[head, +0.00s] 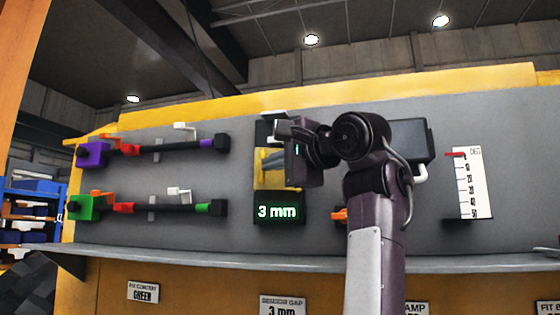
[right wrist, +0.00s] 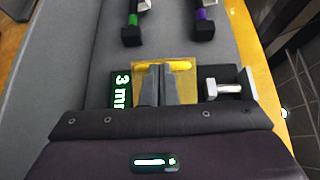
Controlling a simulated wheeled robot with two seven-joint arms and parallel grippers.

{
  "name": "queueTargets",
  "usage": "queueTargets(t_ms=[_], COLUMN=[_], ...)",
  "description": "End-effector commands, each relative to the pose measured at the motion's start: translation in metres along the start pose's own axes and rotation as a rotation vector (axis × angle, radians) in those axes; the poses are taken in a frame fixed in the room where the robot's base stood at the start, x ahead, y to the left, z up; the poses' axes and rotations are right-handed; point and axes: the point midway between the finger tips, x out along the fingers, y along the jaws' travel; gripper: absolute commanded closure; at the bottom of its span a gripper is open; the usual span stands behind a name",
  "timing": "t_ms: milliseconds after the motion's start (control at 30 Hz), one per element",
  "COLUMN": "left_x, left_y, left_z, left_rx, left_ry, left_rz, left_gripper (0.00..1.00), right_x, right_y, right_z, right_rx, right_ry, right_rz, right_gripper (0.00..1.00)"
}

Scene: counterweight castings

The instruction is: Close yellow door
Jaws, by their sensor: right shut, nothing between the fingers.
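A yellow, see-through panel (head: 268,183), which looks like the yellow door, is on the grey board above the black "3 mm" display (head: 277,208). My right arm partly covers it in the head view. It also shows in the right wrist view (right wrist: 187,72), behind my fingers. My right gripper (right wrist: 158,92) is shut and empty, its fingertips in front of the panel; I cannot tell whether they touch it. How far the door stands open is not clear. My left gripper is not in view.
A dark block with a white handle (right wrist: 225,88) sits beside the panel. Purple (head: 92,154) and green (head: 84,207) blocks with black rods are mounted at the left. A white scale (head: 469,183) is at the right. A grey ledge (head: 270,260) runs below.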

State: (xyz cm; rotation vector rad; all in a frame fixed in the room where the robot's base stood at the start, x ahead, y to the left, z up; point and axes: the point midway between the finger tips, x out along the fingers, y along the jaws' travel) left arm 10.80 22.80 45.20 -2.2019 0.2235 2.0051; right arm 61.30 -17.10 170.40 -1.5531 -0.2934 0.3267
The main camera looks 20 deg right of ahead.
Motion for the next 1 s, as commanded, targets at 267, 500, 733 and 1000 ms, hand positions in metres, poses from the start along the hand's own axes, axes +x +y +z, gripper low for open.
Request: queueTargets(t_ms=[267, 500, 733, 1000], left_x=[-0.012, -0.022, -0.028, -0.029], left_y=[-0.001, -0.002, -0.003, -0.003], left_z=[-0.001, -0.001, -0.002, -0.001], left_rx=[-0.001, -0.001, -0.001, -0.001], left_ry=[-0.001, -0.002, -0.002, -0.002], left_rz=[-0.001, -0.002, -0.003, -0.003], left_gripper=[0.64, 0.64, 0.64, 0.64], right_x=[0.023, 0.04, 0.05, 0.054], right_y=[-0.001, -0.002, -0.002, -0.001], right_z=[0.005, 0.008, 0.009, 0.009], right_rx=[0.001, 0.008, 0.007, 0.007], right_ry=[0.186, 0.297, 0.293, 0.293], right_rz=[0.003, 0.001, 0.001, 0.0], right_gripper=[1.0, 1.0, 1.0, 1.0])
